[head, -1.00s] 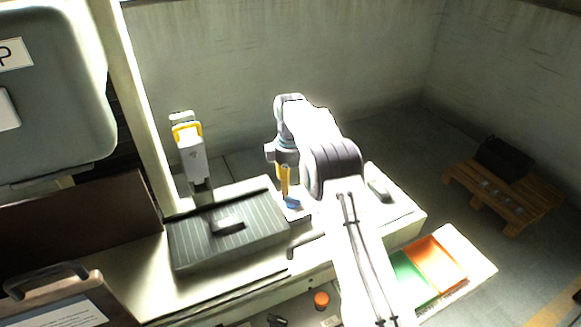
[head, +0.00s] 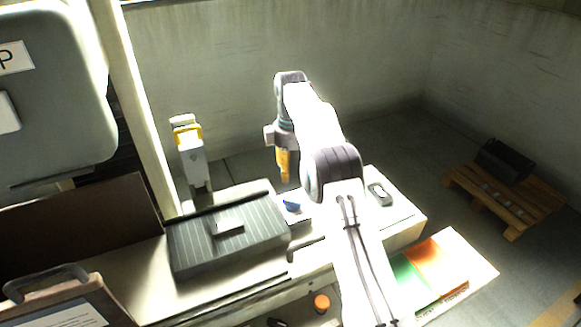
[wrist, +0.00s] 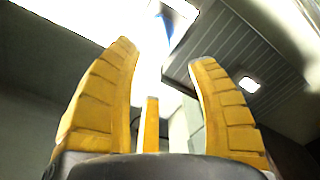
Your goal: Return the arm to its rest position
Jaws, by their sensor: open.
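My gripper (head: 283,165) hangs at the end of my arm above the back of the bench, with its yellow fingers pointing down. In the wrist view my gripper (wrist: 155,75) shows its yellow fingers spread wide, with nothing between them. A small blue piece (head: 292,204) lies on a white patch of the bench below the fingers, apart from them. It also shows in blurred form at the top of the wrist view (wrist: 168,22).
A dark ribbed plate (head: 190,243) with a small block (head: 229,222) lies left of my gripper. A grey-and-yellow device (head: 190,150) stands behind it. A grey oval item (head: 380,194) lies right. Green and orange trays (head: 440,258) are at front right. A pallet (head: 500,205) holds a black box.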

